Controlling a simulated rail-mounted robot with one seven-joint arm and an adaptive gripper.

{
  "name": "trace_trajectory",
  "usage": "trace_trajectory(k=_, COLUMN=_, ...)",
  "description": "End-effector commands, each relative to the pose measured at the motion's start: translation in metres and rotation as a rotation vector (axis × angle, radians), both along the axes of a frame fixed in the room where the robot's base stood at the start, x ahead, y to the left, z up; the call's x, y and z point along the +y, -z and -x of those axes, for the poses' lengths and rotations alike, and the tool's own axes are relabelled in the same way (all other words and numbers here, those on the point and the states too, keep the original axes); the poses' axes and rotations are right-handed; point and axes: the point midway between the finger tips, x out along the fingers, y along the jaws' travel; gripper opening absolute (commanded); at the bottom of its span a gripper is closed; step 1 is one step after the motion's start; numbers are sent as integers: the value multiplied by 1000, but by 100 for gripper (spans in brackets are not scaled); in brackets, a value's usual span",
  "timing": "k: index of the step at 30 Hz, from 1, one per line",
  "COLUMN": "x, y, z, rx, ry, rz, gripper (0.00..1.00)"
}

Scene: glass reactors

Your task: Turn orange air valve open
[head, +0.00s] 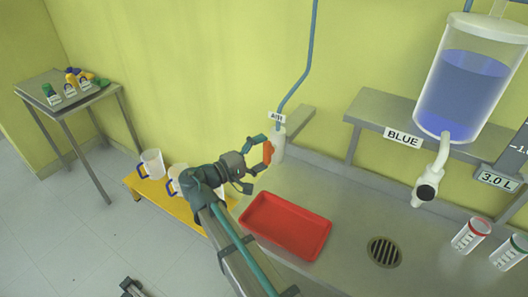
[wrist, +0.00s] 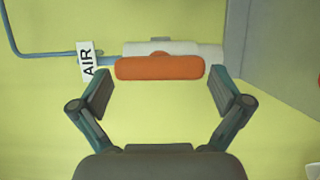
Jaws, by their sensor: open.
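The orange air valve handle (wrist: 160,68) lies level across the wrist view, in front of its white valve body (wrist: 180,48). A white AIR label (wrist: 87,62) hangs on the blue hose to its left. My gripper (wrist: 160,90) is open, with one finger toward each end of the orange handle and nothing held. In the head view the orange handle (head: 267,152) shows upright beside the white body (head: 279,145), below the AIR label (head: 277,117). My gripper (head: 261,153) is at the handle there; whether the fingers touch it I cannot tell.
A red tray (head: 287,225) lies on the steel counter below, near a drain (head: 384,252). A tank of blue liquid (head: 470,85) with a white tap hangs at right. White jugs (head: 152,162) stand on a yellow bench. Bottles (head: 70,88) stand on a side table.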

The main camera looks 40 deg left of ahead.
Motion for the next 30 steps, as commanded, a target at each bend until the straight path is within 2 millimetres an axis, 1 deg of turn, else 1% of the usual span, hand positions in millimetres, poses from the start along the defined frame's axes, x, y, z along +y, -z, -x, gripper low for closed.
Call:
trace_trajectory(k=5, x=8, y=0, z=24, rx=0, ry=-3, rz=0, gripper=100)
trace_trajectory(k=12, x=23, y=0, z=69, rx=0, ry=-4, rz=0, gripper=100)
trace_trajectory(k=15, x=28, y=1, z=85, rx=0, ry=-3, rz=1, gripper=100)
trace_trajectory(k=18, x=32, y=1, z=96, rx=0, ry=-2, rz=1, gripper=100)
trace_trajectory(k=23, x=34, y=1, z=107, rx=0, ry=-1, rz=1, gripper=100)
trace_trajectory(k=30, x=35, y=1, z=109, rx=0, ry=0, rz=1, gripper=100)
